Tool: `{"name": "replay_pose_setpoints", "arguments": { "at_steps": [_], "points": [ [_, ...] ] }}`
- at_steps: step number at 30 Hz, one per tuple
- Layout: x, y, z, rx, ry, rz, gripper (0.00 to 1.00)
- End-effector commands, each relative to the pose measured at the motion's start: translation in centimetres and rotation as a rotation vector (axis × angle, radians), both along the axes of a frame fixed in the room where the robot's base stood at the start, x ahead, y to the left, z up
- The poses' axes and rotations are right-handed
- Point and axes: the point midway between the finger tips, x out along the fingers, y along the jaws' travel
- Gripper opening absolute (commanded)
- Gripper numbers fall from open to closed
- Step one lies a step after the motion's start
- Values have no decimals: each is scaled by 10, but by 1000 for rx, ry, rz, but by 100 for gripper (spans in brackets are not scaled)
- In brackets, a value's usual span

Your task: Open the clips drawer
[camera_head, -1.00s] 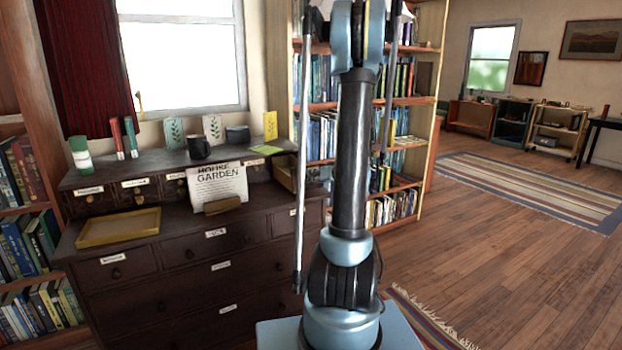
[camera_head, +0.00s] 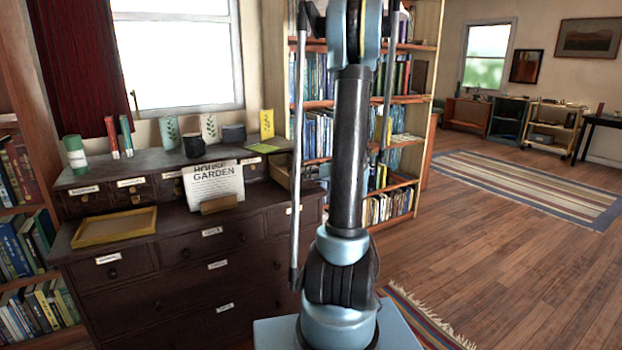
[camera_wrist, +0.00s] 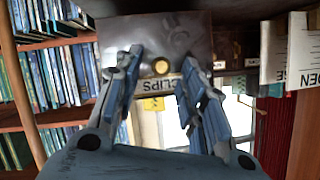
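The clips drawer shows upside down in the wrist view, with a dark front (camera_wrist: 165,30), a brass knob (camera_wrist: 161,66) and a CLIPS label (camera_wrist: 180,83). Its front appears to stand out from the neighbouring small drawers. My gripper (camera_wrist: 163,58) is open, with a finger on each side of the knob and a gap between. Whether either finger touches the drawer cannot be told. My arm mostly hides the gripper in the head view.
The dark cabinet (camera_head: 170,285) carries a yellow tray (camera_head: 114,226) and a propped sign (camera_head: 214,184). A black mug (camera_head: 194,146), cards and books stand on top. A bookcase (camera_head: 312,75) stands right behind my arm. Open wooden floor (camera_head: 490,265) lies to the right.

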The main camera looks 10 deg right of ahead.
Motion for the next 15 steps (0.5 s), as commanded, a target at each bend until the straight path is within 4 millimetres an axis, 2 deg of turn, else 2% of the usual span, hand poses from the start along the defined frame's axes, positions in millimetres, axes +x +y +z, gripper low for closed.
{"name": "replay_pose_setpoints", "arguments": {
  "at_steps": [15],
  "points": [
    [-67,-33,28,1,1,-6,37]
  ]
}}
